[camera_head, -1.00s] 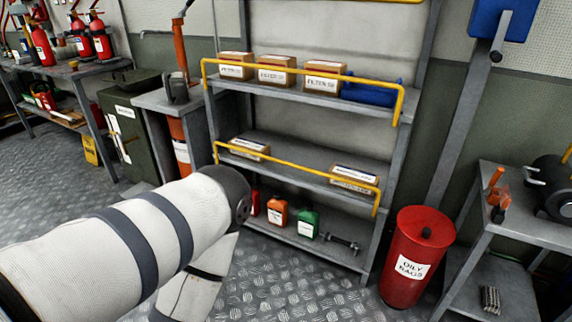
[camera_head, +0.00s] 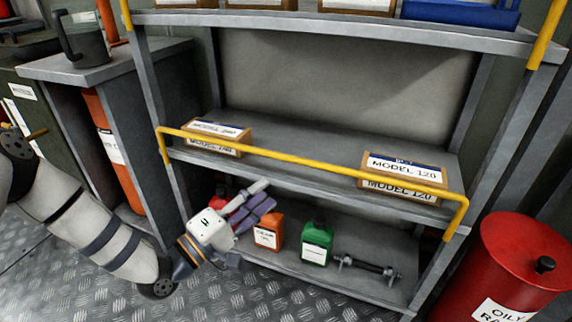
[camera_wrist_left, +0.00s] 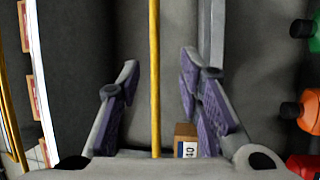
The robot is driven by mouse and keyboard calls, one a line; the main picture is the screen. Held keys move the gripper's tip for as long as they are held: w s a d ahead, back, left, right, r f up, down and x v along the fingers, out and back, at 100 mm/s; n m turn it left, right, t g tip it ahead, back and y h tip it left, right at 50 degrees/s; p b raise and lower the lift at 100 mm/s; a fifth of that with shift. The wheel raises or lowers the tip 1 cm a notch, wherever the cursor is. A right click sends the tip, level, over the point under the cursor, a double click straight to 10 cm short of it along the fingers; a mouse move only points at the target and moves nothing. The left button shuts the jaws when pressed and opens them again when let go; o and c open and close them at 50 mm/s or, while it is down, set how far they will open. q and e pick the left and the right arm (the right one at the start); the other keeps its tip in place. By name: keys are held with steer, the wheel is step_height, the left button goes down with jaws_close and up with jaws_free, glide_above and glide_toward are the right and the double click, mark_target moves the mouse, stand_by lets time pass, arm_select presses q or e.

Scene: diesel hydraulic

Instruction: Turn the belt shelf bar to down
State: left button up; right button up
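The belt shelf bar (camera_head: 300,160) is a yellow rail across the front of the middle shelf. It stands up above the shelf edge, in front of the boxes. My left gripper (camera_head: 262,197) is below the left part of the bar, in front of the lower shelf, apart from the bar. In the left wrist view my left gripper (camera_wrist_left: 159,65) is open and empty, its purple-padded fingers spread on either side of the bar (camera_wrist_left: 154,80) as seen from the wrist. The bar's near stretch is hidden behind the palm. My right gripper is not in view.
Boxes (camera_head: 403,178) sit on the middle shelf behind the bar. An orange bottle (camera_head: 268,233), a green bottle (camera_head: 316,243) and a dark metal part (camera_head: 368,268) stand on the lower shelf. A red bin (camera_head: 520,262) stands at the right. Another yellow bar (camera_head: 545,35) guards the top shelf.

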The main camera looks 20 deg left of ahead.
mark_target(299, 158)
arm_select(q)
steer(key=b+x, duration=0.1)
steer(key=x, duration=0.7)
steer(key=b+x, duration=0.1)
steer(key=x, duration=0.3)
steer(key=shift+r+b, duration=0.35)
steer(key=shift+r, duration=0.05)
jaws_close()
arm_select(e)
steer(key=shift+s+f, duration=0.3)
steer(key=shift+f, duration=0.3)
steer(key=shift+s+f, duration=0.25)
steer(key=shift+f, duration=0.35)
